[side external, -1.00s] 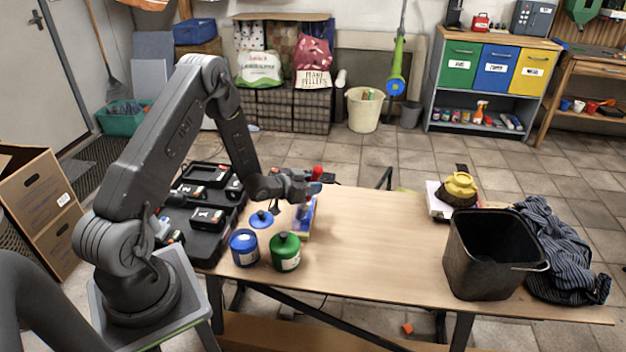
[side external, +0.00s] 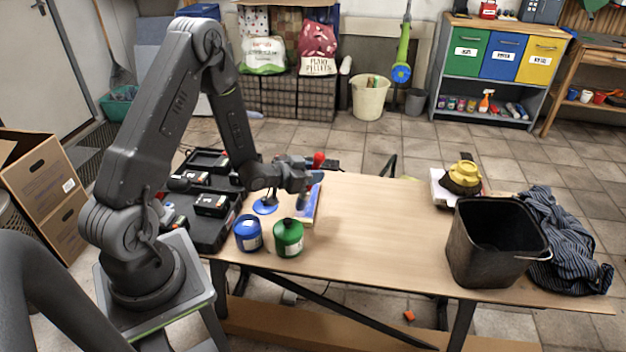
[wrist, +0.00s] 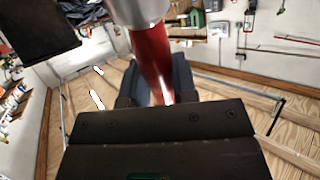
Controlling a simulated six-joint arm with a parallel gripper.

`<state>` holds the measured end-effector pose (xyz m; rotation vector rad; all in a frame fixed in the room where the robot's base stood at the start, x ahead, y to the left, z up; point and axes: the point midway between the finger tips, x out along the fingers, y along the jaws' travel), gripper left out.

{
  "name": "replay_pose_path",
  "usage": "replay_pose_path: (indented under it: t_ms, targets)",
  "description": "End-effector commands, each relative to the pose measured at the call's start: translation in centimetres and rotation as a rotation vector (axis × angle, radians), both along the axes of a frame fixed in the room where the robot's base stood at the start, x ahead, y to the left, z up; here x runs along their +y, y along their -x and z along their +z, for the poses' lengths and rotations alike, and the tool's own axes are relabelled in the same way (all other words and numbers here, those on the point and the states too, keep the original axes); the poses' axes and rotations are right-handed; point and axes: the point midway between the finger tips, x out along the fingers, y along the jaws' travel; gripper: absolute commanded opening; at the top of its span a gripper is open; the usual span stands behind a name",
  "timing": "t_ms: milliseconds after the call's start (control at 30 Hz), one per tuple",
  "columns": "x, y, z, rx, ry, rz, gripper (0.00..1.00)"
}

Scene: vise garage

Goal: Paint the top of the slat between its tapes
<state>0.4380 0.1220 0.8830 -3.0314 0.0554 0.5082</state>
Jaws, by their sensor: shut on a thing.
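My gripper (side external: 300,187) is shut on a red-handled tool (wrist: 152,60) with a silvery collar, which looks like a paintbrush. Its bristles cannot be made out. In the side view my gripper hangs over the left part of the slat (side external: 315,207), a narrow piece with pale and blue areas on the bench. The tool's lower end points down close to the slat; whether it touches cannot be told. The tapes and any paint are too small to tell apart. A blue can (side external: 248,233) and a green can (side external: 288,238) stand in front of the slat.
A blue disc-like lid (side external: 264,206) lies behind the cans. A black tool case (side external: 212,228) sits at the left. A black bucket (side external: 490,245), a striped cloth (side external: 568,245) and a yellow-topped object (side external: 462,177) are at the right. The middle of the bench (side external: 375,225) is clear.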

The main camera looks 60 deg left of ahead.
Motion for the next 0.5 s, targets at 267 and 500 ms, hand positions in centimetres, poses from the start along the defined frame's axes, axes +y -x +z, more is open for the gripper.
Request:
replay_pose_path:
  t_ms: [267,500]
  targets:
    - [0.0,0.0,2.7,-0.002,-0.001,-0.002,0.02]
    - [0.0,0.0,4.1,0.0,0.0,0.0,0.02]
